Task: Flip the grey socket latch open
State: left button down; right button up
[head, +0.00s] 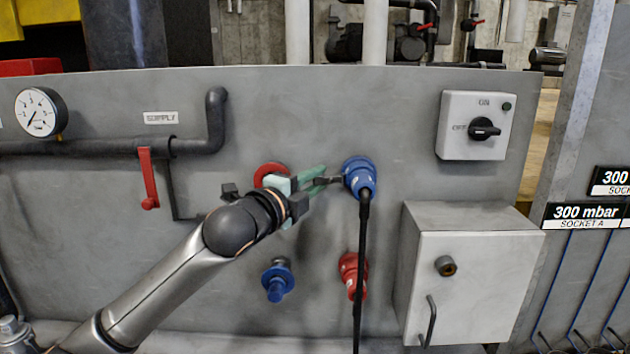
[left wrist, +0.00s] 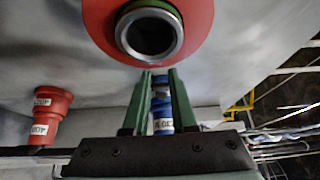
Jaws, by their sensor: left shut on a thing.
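My left gripper (head: 318,179) reaches in from the left, its green fingers pointing right at the upper blue socket (head: 360,172). The fingers close on a small dark grey piece, the socket latch (head: 329,181), at the left side of that socket. A black cable (head: 363,270) hangs from the socket. In the left wrist view the green fingers (left wrist: 160,85) stand close together, with a blue part bearing a white label (left wrist: 163,127) showing between them. The latch itself cannot be made out there. My right gripper is in neither view.
A red flange (head: 268,170) sits behind my gripper; its round metal opening (left wrist: 150,33) shows in the left wrist view. Below are a blue socket (head: 278,280) and a red socket (head: 352,272). A grey box (head: 465,280) and a switch box (head: 476,125) are on the right.

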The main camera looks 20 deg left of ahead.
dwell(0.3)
pick_arm(q)
jog(key=shift+w+a+f+m+h, duration=0.15)
jog(key=shift+w+m+h, duration=0.1)
jog(key=shift+m+h, duration=0.5)
jog(key=shift+w+m+g+h, duration=0.25)
jog(key=shift+m+g+h, duration=0.3)
jog(key=shift+g+h, duration=0.4)
jog(key=shift+w+h, duration=0.1)
jog(key=shift+h, duration=0.4)
jog(key=shift+m, duration=0.3)
jog(key=c, duration=0.7)
grip_release()
jog(key=shift+a, duration=0.1)
